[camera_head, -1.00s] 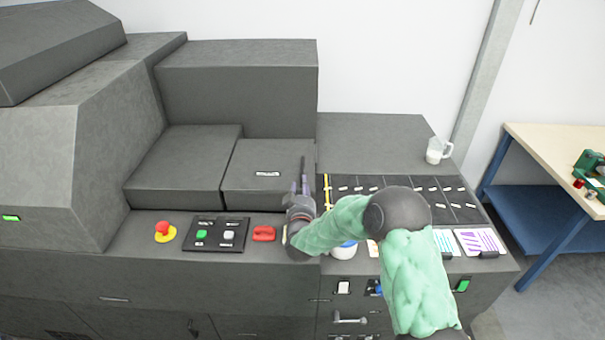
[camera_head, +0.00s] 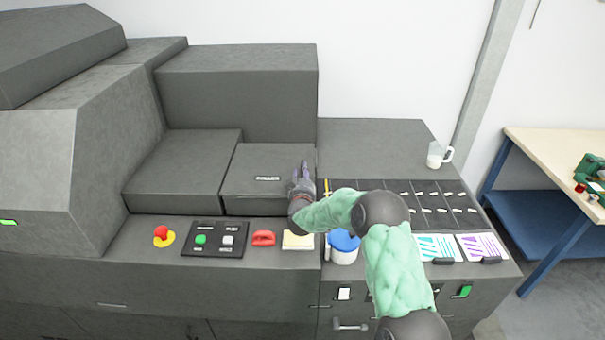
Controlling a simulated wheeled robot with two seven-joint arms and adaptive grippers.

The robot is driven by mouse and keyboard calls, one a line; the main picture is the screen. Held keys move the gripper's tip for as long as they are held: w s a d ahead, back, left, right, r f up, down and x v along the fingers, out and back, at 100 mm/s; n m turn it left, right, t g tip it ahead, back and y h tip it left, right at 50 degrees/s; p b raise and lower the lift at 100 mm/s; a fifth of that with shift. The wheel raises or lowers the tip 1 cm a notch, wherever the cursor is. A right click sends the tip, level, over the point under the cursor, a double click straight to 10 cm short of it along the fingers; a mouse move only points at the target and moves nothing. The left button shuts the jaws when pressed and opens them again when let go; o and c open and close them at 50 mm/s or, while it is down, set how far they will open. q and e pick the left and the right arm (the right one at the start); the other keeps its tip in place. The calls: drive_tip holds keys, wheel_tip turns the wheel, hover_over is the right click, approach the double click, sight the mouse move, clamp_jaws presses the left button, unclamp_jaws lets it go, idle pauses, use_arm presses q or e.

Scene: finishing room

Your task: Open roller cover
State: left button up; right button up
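The roller cover (camera_head: 268,190) is a grey box-shaped lid with a small dark label, in the middle of the machine. It lies flat and looks closed. My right gripper (camera_head: 300,172) is over the cover's right edge, pointing away from me. Its two fingers show slightly apart with nothing between them. I cannot tell whether it touches the cover. My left gripper is not in view.
In front of the cover are a red-and-yellow stop button (camera_head: 163,236), a button panel (camera_head: 215,238), a red handle-like part (camera_head: 263,238) and a pale pad (camera_head: 298,240).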

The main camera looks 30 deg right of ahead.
clamp_jaws()
drive_tip(key=shift+w, duration=0.1)
